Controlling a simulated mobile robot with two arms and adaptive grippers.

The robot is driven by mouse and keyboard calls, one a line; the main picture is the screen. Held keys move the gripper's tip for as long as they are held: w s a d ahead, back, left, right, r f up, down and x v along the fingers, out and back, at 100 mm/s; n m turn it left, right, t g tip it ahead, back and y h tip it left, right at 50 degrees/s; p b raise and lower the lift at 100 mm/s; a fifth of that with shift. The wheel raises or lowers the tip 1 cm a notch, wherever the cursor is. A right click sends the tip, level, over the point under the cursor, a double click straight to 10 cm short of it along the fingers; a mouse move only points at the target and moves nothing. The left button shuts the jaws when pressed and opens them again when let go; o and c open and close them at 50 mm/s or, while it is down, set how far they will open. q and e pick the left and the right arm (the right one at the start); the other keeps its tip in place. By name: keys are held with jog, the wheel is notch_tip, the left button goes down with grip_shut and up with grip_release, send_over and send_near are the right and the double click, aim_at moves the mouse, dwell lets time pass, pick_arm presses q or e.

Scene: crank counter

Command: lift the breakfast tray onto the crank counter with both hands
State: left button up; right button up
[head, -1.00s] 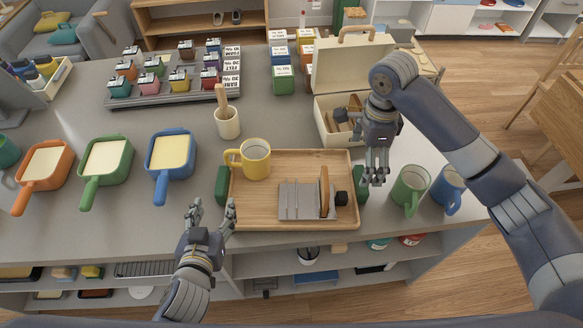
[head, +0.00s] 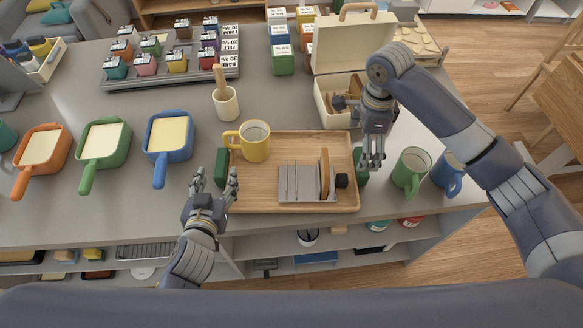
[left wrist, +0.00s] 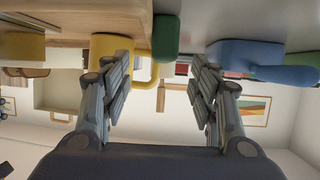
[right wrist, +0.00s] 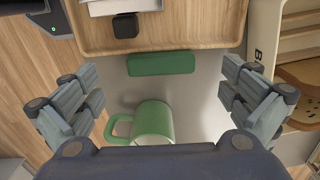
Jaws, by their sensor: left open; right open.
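The wooden breakfast tray (head: 250,200) lies flat on the grey counter, with a green handle at each end. It carries a yellow mug (head: 256,143) and a grey toast rack (head: 297,183) with one toast slice and a small black item. My left gripper (head: 214,181) is open at the left green handle (head: 221,167), its fingers just in front of it. My right gripper (head: 372,164) is open beside the right green handle (head: 361,168), partly covering it. The right wrist view shows that handle (right wrist: 161,64) between and beyond the open fingers, apart from them.
A green mug (head: 411,173) and a blue mug (head: 447,174) stand close right of my right gripper. A blue pan (head: 169,138) and other pans stand left. An open cream case (head: 333,112) and a utensil cup (head: 226,104) are behind the tray.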

aim_at(222, 163)
pick_arm(q)
jog(key=shift+x, duration=3.8)
pick_arm(e)
jog(key=shift+f, duration=3.85)
pick_arm(q)
grip_shut()
pick_arm(e)
jog(key=c, duration=1.4)
pick_arm(q)
jog(key=shift+w+r, duration=0.1)
jog(key=shift+r, duration=0.05)
pick_arm(e)
jog(key=shift+w+r, duration=0.1)
jog(key=shift+r, duration=0.05)
jog(key=shift+c, duration=0.2)
